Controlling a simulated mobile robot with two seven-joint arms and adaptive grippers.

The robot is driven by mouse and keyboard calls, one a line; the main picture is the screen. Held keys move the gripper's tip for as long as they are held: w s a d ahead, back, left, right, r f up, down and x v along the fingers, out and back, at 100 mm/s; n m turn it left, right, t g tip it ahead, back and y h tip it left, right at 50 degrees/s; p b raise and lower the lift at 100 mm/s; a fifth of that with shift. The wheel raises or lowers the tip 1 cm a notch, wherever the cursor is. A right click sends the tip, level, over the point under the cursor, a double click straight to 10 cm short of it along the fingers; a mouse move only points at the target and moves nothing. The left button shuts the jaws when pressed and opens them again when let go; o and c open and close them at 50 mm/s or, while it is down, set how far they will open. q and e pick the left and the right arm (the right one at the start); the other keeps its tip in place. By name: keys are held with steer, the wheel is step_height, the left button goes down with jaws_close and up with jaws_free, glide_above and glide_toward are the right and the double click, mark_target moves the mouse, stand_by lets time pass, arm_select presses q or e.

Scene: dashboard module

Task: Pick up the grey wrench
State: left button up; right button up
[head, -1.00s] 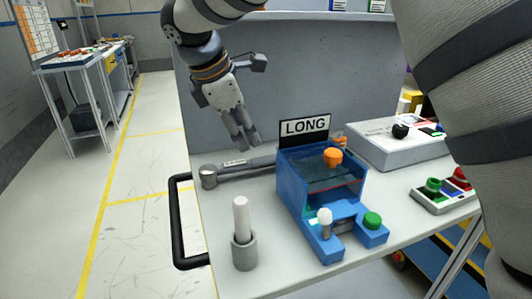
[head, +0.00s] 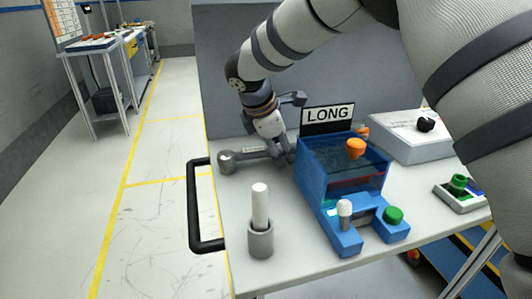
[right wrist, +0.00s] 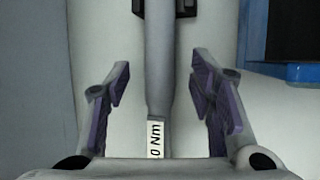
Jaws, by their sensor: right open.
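In the right wrist view, the handle (right wrist: 159,60) runs between the two open fingers of the gripper (right wrist: 160,78). A gap shows on both sides of the handle, and a label reading "0 Nm" is on it. My left gripper is not in view.
The blue box (head: 318,190) with a "LONG" sign (head: 328,114) stands right beside the gripper. A grey holder (head: 260,240) with a white rod (head: 260,204) stands in front. A black handle (head: 193,205) edges the table's left. A grey panel (head: 218,75) rises behind.

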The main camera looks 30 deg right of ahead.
jaws_close()
